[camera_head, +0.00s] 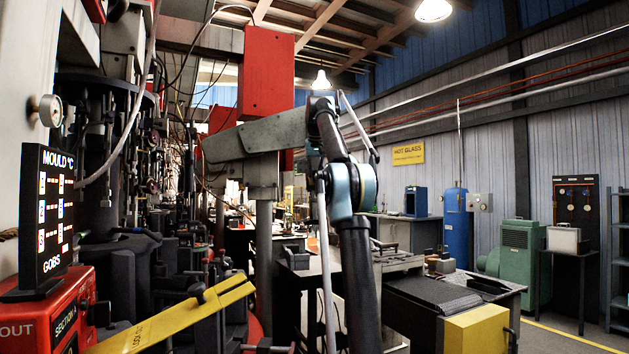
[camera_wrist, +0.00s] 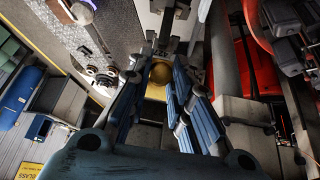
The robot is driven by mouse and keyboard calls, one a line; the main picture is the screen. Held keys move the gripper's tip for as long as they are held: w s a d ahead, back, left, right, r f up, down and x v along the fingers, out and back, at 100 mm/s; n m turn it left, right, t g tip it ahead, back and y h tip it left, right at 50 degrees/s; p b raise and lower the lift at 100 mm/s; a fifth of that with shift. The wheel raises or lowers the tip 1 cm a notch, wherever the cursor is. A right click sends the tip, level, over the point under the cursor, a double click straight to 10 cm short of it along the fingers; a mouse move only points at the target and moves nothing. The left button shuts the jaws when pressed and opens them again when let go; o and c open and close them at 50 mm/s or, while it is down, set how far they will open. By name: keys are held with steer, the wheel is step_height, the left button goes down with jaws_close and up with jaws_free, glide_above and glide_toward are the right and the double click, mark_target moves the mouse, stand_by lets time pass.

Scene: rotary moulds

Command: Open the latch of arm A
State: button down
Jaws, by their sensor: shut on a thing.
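My gripper (camera_wrist: 158,62) shows in the wrist view, its two blue fingers reaching away from the camera and converging at the tips. They are closed around a small part that I take to be the latch. A round brass-coloured piece (camera_wrist: 160,73) shows between the fingers. A dark bar (camera_wrist: 171,24) runs away beyond the tips. The fingers cover much of the held part, so its exact shape and the latch's position cannot be told. In the head view the gripper cannot be made out, and no label for arm A is readable.
In the head view, dark mould machinery (camera_head: 105,150) fills the left, with a yellow lettered bar (camera_head: 185,316) below and a display (camera_head: 48,218) beside it. A red box (camera_head: 266,70) stands high in the middle. Benches and a blue tank (camera_head: 456,228) stand right. Red machinery (camera_wrist: 285,50) is close on the wrist view's right.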

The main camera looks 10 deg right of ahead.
steer(key=shift+w+r+g, duration=0.2)
steer(key=shift+r+g, duration=0.05)
steer(key=shift+g, duration=0.15)
stand_by(0.7)
steer(key=c, duration=1.4)
jaws_free()
steer(key=shift+f, duration=0.1)
steer(key=shift+c, duration=0.2)
steer(key=shift+s+f+t, duration=0.2)
steer(key=shift+f+t, duration=0.1)
steer(key=shift+t, duration=0.4)
